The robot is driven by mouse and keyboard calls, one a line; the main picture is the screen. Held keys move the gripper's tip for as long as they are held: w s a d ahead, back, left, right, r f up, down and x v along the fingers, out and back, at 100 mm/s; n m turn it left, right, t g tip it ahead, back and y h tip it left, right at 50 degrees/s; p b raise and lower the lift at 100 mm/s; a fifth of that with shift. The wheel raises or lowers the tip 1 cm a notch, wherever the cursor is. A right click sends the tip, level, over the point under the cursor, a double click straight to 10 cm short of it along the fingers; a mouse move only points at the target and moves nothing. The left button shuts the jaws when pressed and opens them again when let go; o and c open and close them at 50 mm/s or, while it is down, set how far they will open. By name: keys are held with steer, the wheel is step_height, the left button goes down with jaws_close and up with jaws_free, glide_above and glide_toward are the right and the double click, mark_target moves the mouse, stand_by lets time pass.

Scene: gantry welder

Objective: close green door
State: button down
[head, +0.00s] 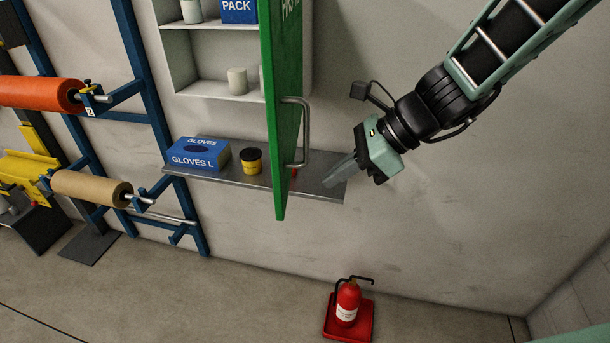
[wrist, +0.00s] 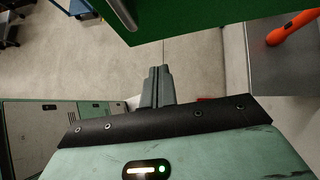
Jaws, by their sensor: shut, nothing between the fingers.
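The green door (head: 283,130) of the white wall cabinet stands open, swung out from the wall and seen nearly edge-on in the head view. It carries a grey bar handle (head: 304,133) on its right face. My gripper (head: 332,180) is shut and empty, to the right of the door and a little below the handle, apart from both in the head view. In the wrist view, my shut fingers (wrist: 156,88) are in the middle. The green door (wrist: 210,14) spans the top there, with part of the handle (wrist: 122,12) at its left.
A grey shelf (head: 219,180) under the cabinet (head: 180,60) holds a blue glove box (head: 198,154) and a yellow-black tub (head: 251,161). An orange object (wrist: 290,28) lies on it. A fire extinguisher (head: 348,302) stands on the floor below. Roll racks are at left.

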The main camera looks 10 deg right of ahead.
mark_target(287, 191)
steer(key=shift+w+a+f+p, duration=0.15)
steer(key=shift+a+f+p, duration=0.15)
steer(key=shift+a, duration=0.65)
steer(key=shift+w+a+f+p, duration=0.25)
steer(key=shift+a+p, duration=0.2)
steer(key=shift+a, duration=0.45)
steer(key=shift+w+a+f+p, duration=0.1)
steer(key=shift+a+f+p, duration=0.2)
steer(key=shift+a, duration=0.65)
steer(key=shift+a, duration=0.1)
